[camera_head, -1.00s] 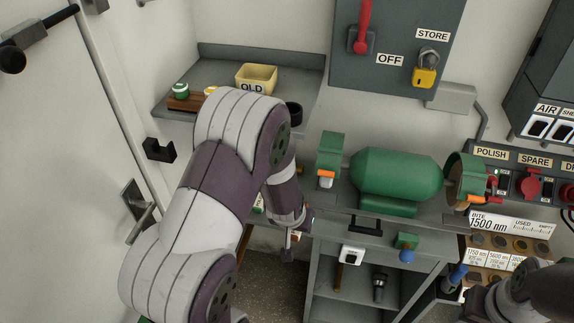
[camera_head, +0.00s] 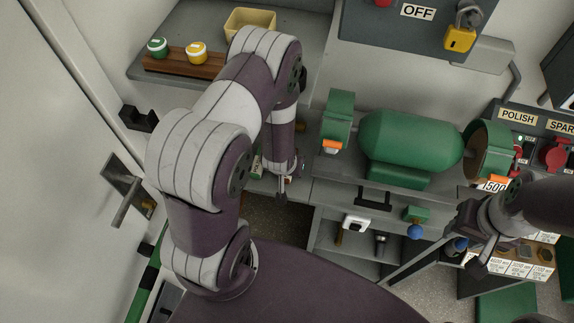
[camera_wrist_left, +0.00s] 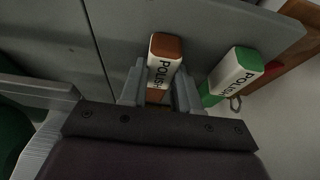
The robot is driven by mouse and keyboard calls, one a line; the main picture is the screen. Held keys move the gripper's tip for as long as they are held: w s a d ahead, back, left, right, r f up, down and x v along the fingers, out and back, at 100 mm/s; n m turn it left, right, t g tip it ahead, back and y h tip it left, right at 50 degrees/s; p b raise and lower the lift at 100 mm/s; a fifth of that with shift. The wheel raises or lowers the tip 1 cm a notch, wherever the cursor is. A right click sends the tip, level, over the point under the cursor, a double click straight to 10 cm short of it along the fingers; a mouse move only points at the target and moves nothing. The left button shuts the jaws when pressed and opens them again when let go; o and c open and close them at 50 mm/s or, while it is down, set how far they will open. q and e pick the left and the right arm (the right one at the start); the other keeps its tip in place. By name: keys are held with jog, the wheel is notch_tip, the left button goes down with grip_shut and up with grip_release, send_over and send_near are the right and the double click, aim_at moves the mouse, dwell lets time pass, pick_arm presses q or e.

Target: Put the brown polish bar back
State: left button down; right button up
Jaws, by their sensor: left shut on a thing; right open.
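The brown polish bar (camera_wrist_left: 165,48), with a white POLISH wrapper, stands between the fingers of my left gripper (camera_wrist_left: 160,88) in the left wrist view. That gripper is shut on it. A green polish bar (camera_wrist_left: 236,72) stands just to its right on a grey surface. In the head view my left gripper (camera_head: 282,190) hangs at the bench edge, left of the grinder, and I cannot make out the brown bar there. My right gripper (camera_head: 476,232) is open at the right, near the bit rack; nothing shows between its fingers.
The green bench grinder (camera_head: 410,138) stands right of my left arm. A grey shelf (camera_head: 190,35) at the back left holds a yellow bin (camera_head: 250,22) and a wooden block (camera_head: 182,64) with two small jars. A door handle (camera_head: 127,203) juts out at the left.

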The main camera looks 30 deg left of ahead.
pick_arm(q)
jog(key=shift+s+d+r, duration=0.15)
jog(key=shift+s+d, duration=0.05)
jog(key=shift+s, duration=0.1)
jog(key=c, duration=0.8)
grip_release()
jog(key=shift+a+f, duration=0.1)
jog(key=shift+f, duration=0.1)
jog(key=shift+w, duration=0.15)
jog(key=shift+r, duration=0.4)
jog(key=s+d+r+m+g, duration=0.1)
jog(key=s+r, duration=0.2)
jog(key=r, duration=0.3)
jog(key=s+d+r+m+g, duration=0.1)
jog(key=s+d+r, duration=0.1)
jog(key=r, duration=0.5)
jog(key=s+d+r+m+h, duration=0.1)
jog(key=s+r, duration=0.3)
jog(key=r, duration=0.3)
jog(key=shift+d+r+g, duration=0.2)
jog(key=shift+r+g, duration=0.05)
jog(key=shift+g, duration=0.15)
